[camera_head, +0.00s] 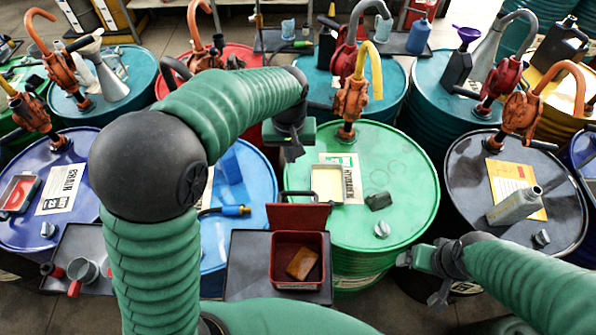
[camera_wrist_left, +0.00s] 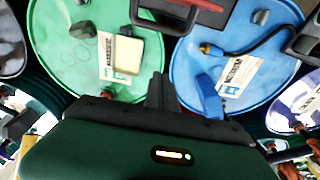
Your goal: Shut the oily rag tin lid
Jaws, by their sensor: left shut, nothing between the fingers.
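The oily rag tin (camera_head: 297,283) is a small open red box, with a crumpled orange-brown rag (camera_head: 302,263) inside. Its red lid (camera_head: 297,217) stands raised at the tin's far edge, with a dark handle (camera_head: 300,194) at the top. The lid's red edge also shows at the top of the left wrist view (camera_wrist_left: 207,5). My left gripper (camera_head: 293,151) is shut and empty, above and beyond the lid, apart from it. Its closed fingers show in the left wrist view (camera_wrist_left: 164,90). My right gripper (camera_head: 420,275) is low at the right; its finger opening is unclear.
The tin sits on a dark tray (camera_head: 250,262) between a blue drum (camera_head: 258,182) and a green drum (camera_head: 400,190). A pale-topped container (camera_head: 327,184) stands on the green drum close to the lid. Hand pumps, including a yellow-spouted one (camera_head: 351,105), rise behind.

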